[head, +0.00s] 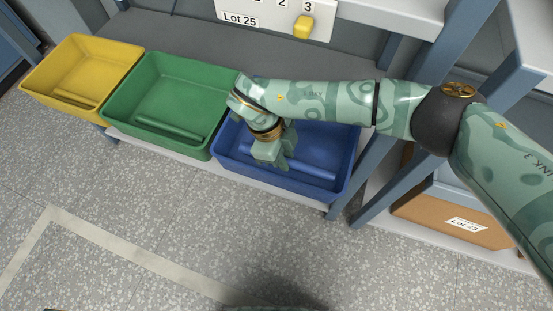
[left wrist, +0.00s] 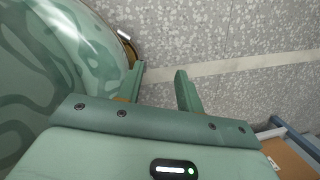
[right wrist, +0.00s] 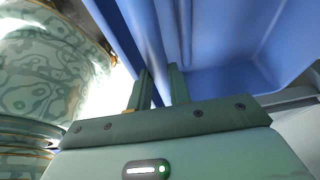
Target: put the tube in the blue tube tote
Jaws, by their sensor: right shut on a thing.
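The blue tote (head: 345,165) stands third in the row, right of the green one. My right gripper (head: 282,160) is inside its outline, pointing down, in the head view. In the right wrist view my right gripper (right wrist: 160,82) is shut on a glossy bluish tube (right wrist: 151,45), with the blue tote wall (right wrist: 215,40) close behind. How far the tube is above the tote floor cannot be told. My left gripper (left wrist: 160,85) is open and empty over the floor in the left wrist view.
A green tote (head: 180,85) and a yellow tote (head: 95,60) stand to the left on the same low shelf. A sign (head: 265,18) marked Lot 25 is behind. A brown box (head: 440,222) and blue frame posts stand to the right. The speckled floor is clear in front.

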